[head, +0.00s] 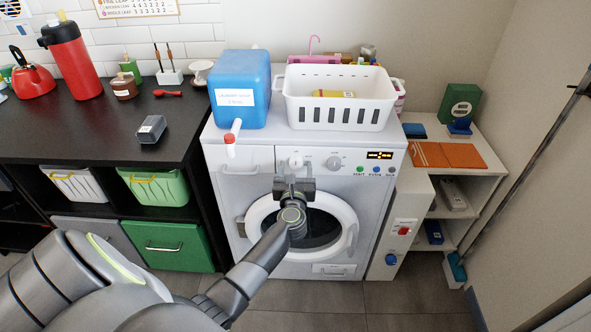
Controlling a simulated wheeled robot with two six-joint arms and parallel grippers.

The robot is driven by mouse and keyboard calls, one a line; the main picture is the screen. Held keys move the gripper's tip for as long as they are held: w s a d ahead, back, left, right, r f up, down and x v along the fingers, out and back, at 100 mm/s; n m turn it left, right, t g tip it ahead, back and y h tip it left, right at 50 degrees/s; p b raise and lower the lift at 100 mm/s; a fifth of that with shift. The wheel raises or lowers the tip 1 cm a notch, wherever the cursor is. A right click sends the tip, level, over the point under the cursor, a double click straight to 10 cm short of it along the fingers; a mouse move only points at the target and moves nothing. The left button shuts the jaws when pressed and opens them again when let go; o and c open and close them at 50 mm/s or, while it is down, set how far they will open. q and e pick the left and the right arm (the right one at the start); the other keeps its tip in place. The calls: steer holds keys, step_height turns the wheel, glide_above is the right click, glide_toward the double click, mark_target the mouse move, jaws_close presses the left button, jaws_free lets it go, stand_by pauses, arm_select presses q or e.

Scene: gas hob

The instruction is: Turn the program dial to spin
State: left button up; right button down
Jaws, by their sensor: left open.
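A white washing machine (370,225) stands in the middle of the head view, its round door below a control panel. A pale round dial (296,162) sits on the panel, and a grey round knob (334,163) is to its right. I cannot tell from the markings which is the program dial or where spin lies. My left gripper (294,181) is open in front of the machine, just below the pale dial in the picture. Whether it touches the panel cannot be told. My right gripper is out of view.
A blue laundry soap container (240,95) with a red-tipped spout and a white basket (337,112) stand on the machine. Small coloured buttons (375,170) sit below a lit display (380,155). A dark counter (120,125) is left, a shelf unit (488,150) right.

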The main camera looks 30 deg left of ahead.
arm_select(q)
steer(key=shift+c, duration=0.5)
steer(key=c, duration=0.9)
